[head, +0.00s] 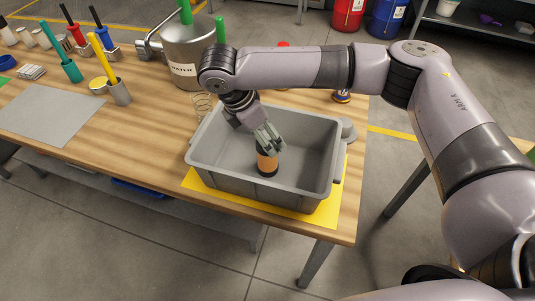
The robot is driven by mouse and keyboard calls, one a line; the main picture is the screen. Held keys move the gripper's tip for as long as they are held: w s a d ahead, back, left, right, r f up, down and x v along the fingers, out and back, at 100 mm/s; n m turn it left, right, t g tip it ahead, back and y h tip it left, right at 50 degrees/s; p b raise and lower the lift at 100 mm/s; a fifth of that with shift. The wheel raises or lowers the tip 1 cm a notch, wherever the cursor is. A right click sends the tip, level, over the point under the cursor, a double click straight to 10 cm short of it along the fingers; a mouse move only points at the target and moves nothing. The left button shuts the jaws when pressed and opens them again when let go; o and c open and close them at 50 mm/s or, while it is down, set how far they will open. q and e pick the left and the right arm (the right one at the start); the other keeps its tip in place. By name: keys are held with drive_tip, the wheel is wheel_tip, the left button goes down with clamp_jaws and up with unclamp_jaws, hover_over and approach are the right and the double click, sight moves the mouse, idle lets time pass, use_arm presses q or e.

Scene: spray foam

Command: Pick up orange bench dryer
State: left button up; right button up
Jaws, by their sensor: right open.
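The orange bench dryer (266,163) stands inside a grey bin (220,172), close to the bin's near wall. It has an orange body and a dark base. My right gripper (267,146) reaches down into the bin from above, with its open fingers at the dryer's top. The fingers hide the top of the dryer, and I cannot tell whether they touch it. My left gripper is not in view.
The bin sits on a yellow mat (325,213) near the right end of the wooden table (165,130). A large metal pot (183,45) stands behind it. A grey mat (48,112), cups and tools lie to the left.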

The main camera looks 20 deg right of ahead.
drive_tip(key=x, duration=0.4)
drive_tip(key=shift+s+d+f+p, duration=0.15)
drive_tip(key=shift+s+d+p, duration=0.05)
drive_tip(key=shift+p, duration=0.1)
drive_tip(key=shift+c, duration=0.2)
drive_tip(key=c, duration=1.5)
